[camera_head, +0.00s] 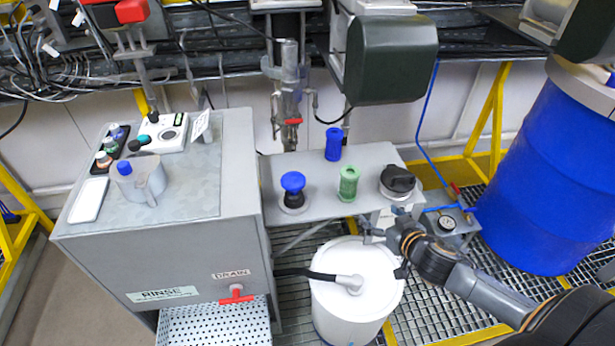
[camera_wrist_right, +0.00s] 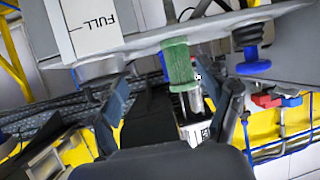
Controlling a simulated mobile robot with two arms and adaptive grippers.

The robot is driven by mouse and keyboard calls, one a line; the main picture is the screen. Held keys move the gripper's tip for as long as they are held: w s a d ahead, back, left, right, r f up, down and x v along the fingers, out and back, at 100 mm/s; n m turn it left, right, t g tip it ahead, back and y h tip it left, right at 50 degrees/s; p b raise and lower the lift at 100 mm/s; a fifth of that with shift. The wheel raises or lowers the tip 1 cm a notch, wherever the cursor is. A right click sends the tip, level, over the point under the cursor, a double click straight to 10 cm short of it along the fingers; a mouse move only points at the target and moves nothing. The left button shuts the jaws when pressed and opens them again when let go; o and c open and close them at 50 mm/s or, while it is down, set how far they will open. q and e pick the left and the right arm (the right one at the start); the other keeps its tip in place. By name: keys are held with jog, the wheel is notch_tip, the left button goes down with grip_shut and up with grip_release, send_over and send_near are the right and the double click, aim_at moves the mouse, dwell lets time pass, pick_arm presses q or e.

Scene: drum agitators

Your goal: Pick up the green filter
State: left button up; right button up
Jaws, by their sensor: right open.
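The green filter (camera_head: 348,184) stands upright on the small grey shelf (camera_head: 325,207), between a blue-topped black item and a black round item. My right gripper (camera_head: 383,222) is in front of the shelf's right front corner, to the right of the filter and nearer to me, apart from it. In the right wrist view the green filter (camera_wrist_right: 177,64) appears ahead, between the lines of the two fingers of the open, empty gripper (camera_wrist_right: 165,78). My left gripper is in neither view.
On the shelf are the blue-topped item (camera_head: 293,190), a blue cylinder (camera_head: 334,144) and the black round item (camera_head: 397,181). A white drum (camera_head: 345,310) stands below the gripper. A metal nozzle (camera_head: 290,90) hangs behind the shelf. A large blue drum (camera_head: 550,180) stands at right.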

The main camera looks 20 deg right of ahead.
aim_at(353, 190)
jog(key=shift+t+y, duration=0.3)
jog(key=w, duration=0.2)
jog(key=w+a, duration=0.1)
jog(key=w, duration=0.2)
jog(key=w+p, duration=0.1)
jog(key=w, duration=0.2)
jog(key=shift+w+a+f, duration=0.1)
jog(key=shift+w+a, duration=0.1)
jog(key=shift+a, duration=0.15)
jog(key=shift+w+f, duration=0.2)
jog(key=shift+w, duration=0.35)
jog(key=p+x, duration=0.1)
jog(key=x, duration=0.3)
jog(key=shift+w+r, duration=0.15)
jog(key=shift+w+f, duration=0.2)
jog(key=shift+w, duration=0.1)
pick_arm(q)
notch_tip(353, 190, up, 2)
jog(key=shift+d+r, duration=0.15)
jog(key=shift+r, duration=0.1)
pick_arm(e)
jog(key=c, duration=1.3)
